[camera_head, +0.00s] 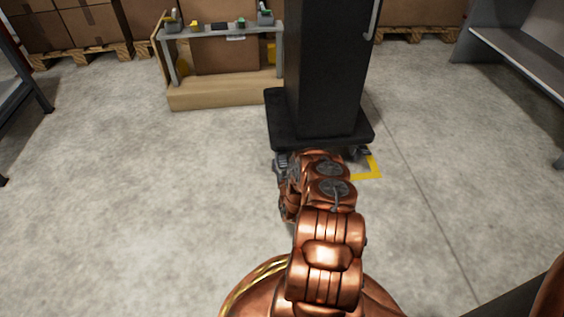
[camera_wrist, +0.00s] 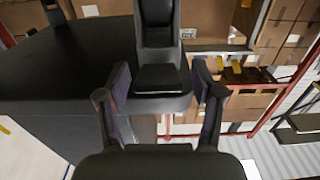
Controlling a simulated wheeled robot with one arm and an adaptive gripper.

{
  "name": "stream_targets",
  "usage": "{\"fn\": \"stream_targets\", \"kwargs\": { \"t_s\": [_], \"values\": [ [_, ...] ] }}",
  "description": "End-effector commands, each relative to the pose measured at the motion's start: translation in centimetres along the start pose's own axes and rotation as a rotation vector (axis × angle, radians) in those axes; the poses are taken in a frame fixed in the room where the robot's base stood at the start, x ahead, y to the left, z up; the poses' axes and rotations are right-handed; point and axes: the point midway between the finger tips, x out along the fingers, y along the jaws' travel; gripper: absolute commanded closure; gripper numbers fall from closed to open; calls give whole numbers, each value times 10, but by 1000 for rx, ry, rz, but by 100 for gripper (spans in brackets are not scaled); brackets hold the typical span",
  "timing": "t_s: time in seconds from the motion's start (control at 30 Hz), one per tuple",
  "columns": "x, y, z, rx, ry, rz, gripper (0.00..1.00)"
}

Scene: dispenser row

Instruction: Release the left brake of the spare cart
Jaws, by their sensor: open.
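The spare cart is a tall black cabinet (camera_head: 325,65) on a low black base (camera_head: 288,122), ahead of me in the head view. A caster (camera_head: 363,152) shows under its right front corner. My copper arm reaches to the left front corner and hides much of it, including the brake there. In the wrist view, my gripper (camera_wrist: 160,88) is open, its two dark fingers apart. A black pedal-like part (camera_wrist: 160,78) with an upright piece behind it shows between the fingers. It looks like the brake, but contact cannot be told. A broad dark surface (camera_wrist: 60,85) fills the left.
Yellow floor tape (camera_head: 372,168) marks the floor by the cart's right front. A low wooden stand (camera_head: 222,98) with small devices is behind left. A grey shelf (camera_head: 525,55) stands at right. Boxes on pallets (camera_head: 95,27) line the back. Floor at left is clear.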

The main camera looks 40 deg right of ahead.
Motion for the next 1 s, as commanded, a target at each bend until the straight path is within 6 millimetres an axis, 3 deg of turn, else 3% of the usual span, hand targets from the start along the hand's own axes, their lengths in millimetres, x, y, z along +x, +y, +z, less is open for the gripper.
{"fn": "stream_targets", "kwargs": {
  "t_s": [0.2, 0.47, 1.0],
  "values": [
    [21, 2, 2, -1, -1, 3, 33],
    [23, 1, 0, -1, -1, 2, 33],
    [23, 1, 0, 0, -1, 2, 89]
  ]
}}
